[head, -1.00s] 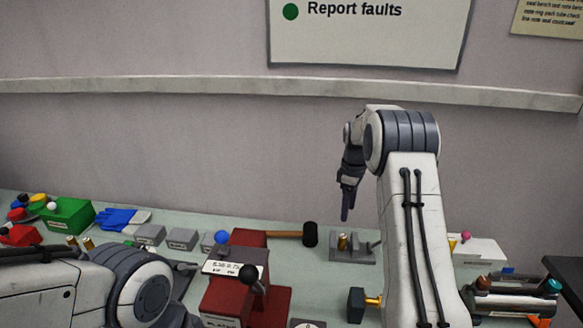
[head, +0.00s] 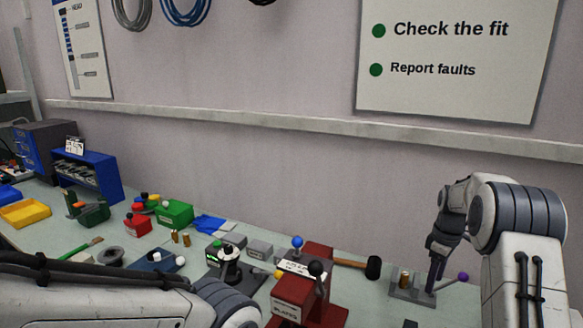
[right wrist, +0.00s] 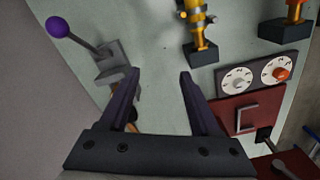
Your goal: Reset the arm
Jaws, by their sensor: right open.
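My right gripper (head: 431,288) points down beside a grey fixture (head: 398,292) at the right of the bench in the head view. A brass cylinder (head: 404,279) stands on that fixture. In the right wrist view my right gripper (right wrist: 159,72) has its two dark purple fingers apart with only bench surface visible between them. A lever with a purple ball (right wrist: 57,26) is to the left of the fingers there; the ball also shows in the head view (head: 463,277). My left arm crosses the lower left of the head view; its gripper does not show.
A red press (head: 318,262) and a hammer (head: 372,267) are left of the fixture. Green box (head: 174,212), blue gloves (head: 209,224) and blue rack (head: 88,174) are farther left. The wrist view shows a brass fitting (right wrist: 195,18) on a dark block and a dial panel (right wrist: 258,76).

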